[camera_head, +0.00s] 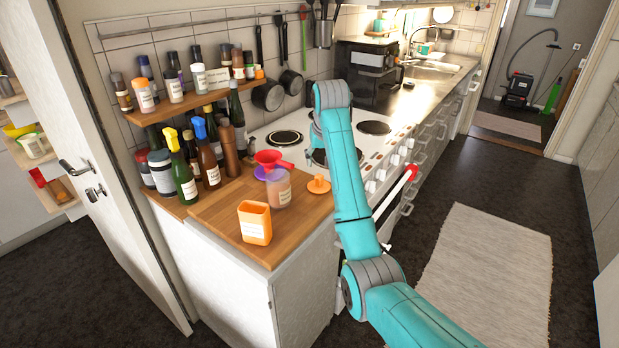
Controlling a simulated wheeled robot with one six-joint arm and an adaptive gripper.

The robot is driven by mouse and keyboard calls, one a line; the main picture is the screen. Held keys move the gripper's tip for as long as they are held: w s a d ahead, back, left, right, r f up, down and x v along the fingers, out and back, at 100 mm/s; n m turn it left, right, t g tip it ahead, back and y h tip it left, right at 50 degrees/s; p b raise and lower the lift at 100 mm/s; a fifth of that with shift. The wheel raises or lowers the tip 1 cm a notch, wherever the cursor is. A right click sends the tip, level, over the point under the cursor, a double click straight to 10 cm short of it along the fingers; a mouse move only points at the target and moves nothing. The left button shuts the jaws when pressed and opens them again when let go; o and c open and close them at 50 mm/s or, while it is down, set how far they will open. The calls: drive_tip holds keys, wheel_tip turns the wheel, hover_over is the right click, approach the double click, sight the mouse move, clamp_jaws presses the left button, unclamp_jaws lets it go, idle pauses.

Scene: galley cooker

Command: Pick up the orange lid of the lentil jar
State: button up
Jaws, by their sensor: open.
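An orange lid (318,184) with a small raised knob lies on the wooden worktop, near its right edge beside the cooker. A clear jar with pinkish-brown contents (278,190) stands just left of it; its label is too small to read, so I cannot tell if it is the lentil jar. My teal arm rises just right of the lid and bends at the top in front of the cooker. My gripper is not visible; the arm's upper end hides what lies beyond it. Nothing visibly touches the lid.
A purple piece (268,173), a red funnel (272,160) and an open orange container (256,222) are close to the jar. Bottles (183,170) crowd the worktop's back left. The white cooker (350,180) adjoins on the right. The worktop's front right is clear.

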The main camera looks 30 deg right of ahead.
sight(319, 176)
drive_tip(key=x, duration=0.5)
drive_tip(key=shift+w+d+f, duration=0.15)
drive_tip(key=shift+w+f, duration=0.1)
drive_tip(key=shift+f, duration=0.05)
drive_tip(key=shift+d+x, duration=0.1)
drive_tip(key=shift+x, duration=1.2)
drive_tip(key=shift+d+x, duration=0.15)
drive_tip(key=shift+x, duration=1.1)
drive_tip(key=c, duration=1)
